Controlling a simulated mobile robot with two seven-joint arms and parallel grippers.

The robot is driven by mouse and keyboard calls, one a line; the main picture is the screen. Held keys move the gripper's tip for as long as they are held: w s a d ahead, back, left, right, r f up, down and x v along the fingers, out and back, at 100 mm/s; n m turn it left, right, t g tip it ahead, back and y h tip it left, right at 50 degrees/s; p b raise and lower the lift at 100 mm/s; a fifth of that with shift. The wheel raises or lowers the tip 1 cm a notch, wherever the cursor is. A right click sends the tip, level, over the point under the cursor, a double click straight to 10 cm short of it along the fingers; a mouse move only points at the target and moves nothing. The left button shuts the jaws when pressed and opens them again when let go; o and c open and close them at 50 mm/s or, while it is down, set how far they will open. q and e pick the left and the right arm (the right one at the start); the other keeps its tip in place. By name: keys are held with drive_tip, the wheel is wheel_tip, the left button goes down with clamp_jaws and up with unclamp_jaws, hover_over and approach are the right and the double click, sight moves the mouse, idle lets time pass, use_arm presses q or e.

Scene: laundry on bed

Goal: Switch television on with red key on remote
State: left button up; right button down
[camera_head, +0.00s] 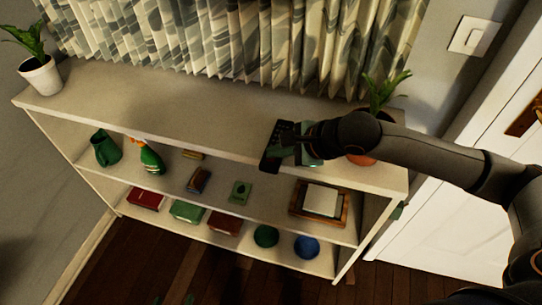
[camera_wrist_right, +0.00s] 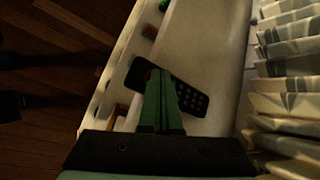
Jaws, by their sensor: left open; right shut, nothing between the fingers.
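A dark remote (camera_head: 271,160) lies on the white top of the shelf unit, near its front edge. In the right wrist view the remote (camera_wrist_right: 190,98) lies slantwise with its round keys facing up. My right gripper (camera_wrist_right: 158,75) is shut and empty, its green fingertips over the remote's left end. A small reddish spot shows beside the tips; I cannot tell if it is the red key, or whether the tips touch the remote. In the head view my right gripper (camera_head: 284,152) partly covers the remote. My left gripper (camera_head: 172,300) shows only its fingertips, open, low in the picture. No television is in view.
The shelf unit (camera_head: 150,95) has a bare top to the left. A potted plant (camera_head: 40,75) stands at its left end, another (camera_head: 382,90) behind my right arm. Curtains (camera_head: 250,45) hang close behind.

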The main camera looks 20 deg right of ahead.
drive_tip(key=shift+r, duration=0.75)
drive_tip(key=shift+r+p, duration=1.4)
drive_tip(key=shift+r, duration=1.15)
